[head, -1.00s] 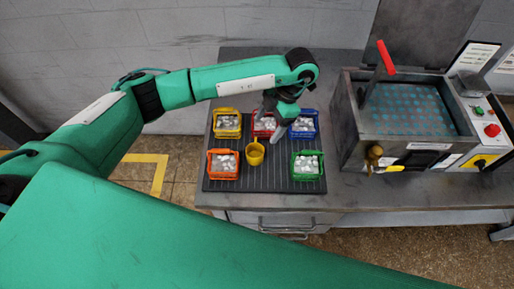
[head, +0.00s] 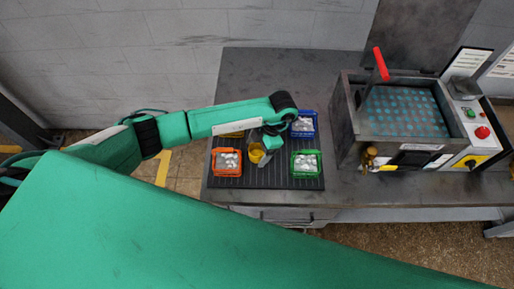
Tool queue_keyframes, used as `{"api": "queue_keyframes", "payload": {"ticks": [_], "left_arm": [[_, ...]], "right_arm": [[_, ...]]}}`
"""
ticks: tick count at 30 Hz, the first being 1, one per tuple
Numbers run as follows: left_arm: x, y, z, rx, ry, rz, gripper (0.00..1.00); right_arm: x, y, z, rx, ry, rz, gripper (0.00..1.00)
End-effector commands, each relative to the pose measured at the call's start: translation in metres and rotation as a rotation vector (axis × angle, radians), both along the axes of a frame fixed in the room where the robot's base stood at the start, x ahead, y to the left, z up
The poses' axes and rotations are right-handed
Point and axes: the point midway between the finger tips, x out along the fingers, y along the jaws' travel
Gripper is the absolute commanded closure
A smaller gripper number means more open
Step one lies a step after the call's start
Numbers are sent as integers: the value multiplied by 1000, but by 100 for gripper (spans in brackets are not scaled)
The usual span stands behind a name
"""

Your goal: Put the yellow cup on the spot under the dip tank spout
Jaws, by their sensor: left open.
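The yellow cup (head: 256,155) stands on the dark ribbed mat (head: 265,180), between the orange and green baskets, partly covered by my left gripper. My left gripper (head: 262,158) is open and down at the cup, its grey fingers close to the cup's sides; I cannot tell whether they touch it. The dip tank (head: 345,135) stands to the right, with a brass spout (head: 370,154) on its front and a yellow lever beside it. The spot under the spout is not clearly visible. My right gripper is not in view.
An orange basket (head: 227,163), a green basket (head: 306,164) and a blue basket (head: 304,123), holding pale pieces, surround the cup. A yellow basket (head: 232,134) is mostly hidden by my arm. Bare bench (head: 345,188) lies between mat and tank. The tank has a red-handled lever (head: 381,64).

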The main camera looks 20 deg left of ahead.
Motion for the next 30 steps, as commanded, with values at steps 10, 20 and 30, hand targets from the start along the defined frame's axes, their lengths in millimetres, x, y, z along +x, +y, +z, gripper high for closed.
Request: {"api": "queue_keyframes", "payload": {"ticks": [10,20,30], "left_arm": [[-4,4,-14,1,-1,0,24],[-4,4,-14,1,-1,0,73],[-3,4,-11,0,-2,1,77]], "right_arm": [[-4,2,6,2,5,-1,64],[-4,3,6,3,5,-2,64],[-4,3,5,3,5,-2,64]]}}
